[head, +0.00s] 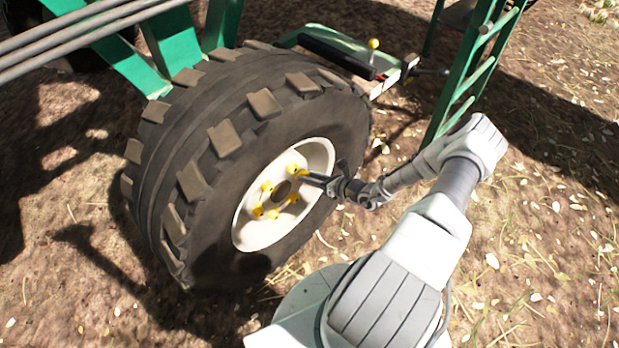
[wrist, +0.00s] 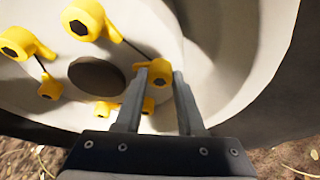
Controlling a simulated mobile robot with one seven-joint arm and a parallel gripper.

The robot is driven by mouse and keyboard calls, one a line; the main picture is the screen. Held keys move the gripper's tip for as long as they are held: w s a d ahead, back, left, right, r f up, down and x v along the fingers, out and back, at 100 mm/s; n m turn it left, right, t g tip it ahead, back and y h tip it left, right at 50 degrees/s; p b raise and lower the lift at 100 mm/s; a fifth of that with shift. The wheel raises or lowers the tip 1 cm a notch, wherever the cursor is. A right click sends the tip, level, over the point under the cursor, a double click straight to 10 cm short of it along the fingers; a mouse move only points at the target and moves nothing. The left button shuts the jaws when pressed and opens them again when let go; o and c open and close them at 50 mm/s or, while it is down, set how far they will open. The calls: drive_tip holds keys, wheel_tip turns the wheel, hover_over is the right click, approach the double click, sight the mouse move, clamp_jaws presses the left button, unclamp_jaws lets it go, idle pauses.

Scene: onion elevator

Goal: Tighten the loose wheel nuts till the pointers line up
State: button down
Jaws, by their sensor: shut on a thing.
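The wheel's pale rim (head: 262,238) carries a ring of several yellow nut pointers around a dark hub hole (wrist: 97,76). My gripper (head: 307,176) reaches the rim from the right. In the wrist view my gripper (wrist: 159,73) is shut on a yellow nut pointer (wrist: 157,70) with a dark hex centre, right of the hub hole. Other yellow pointers sit at upper left (wrist: 84,19), far left (wrist: 17,42) and below the hub hole (wrist: 103,109). Thin dark lines run between some neighbouring pointers. The fingers partly hide the held pointer and one below.
The big lugged tyre (head: 215,135) surrounds the rim. Green machine frame (head: 178,45) stands behind it, and a green ladder-like frame (head: 465,75) rises at the upper right. A yellow-knobbed lever (head: 374,45) stands behind the tyre. Open straw-strewn ground (head: 540,230) lies right.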

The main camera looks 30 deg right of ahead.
drive_tip(key=shift+d+f+m+y, duration=0.1)
drive_tip(key=shift+f+m+y, duration=0.05)
drive_tip(key=shift+m+y, duration=1.05)
drive_tip(key=shift+d+f+m+y, duration=0.1)
drive_tip(key=shift+m+y, duration=0.6)
drive_tip(key=shift+m, duration=0.9)
drive_tip(key=c, duration=0.5)
unclamp_jaws()
drive_tip(key=shift+r, duration=0.1)
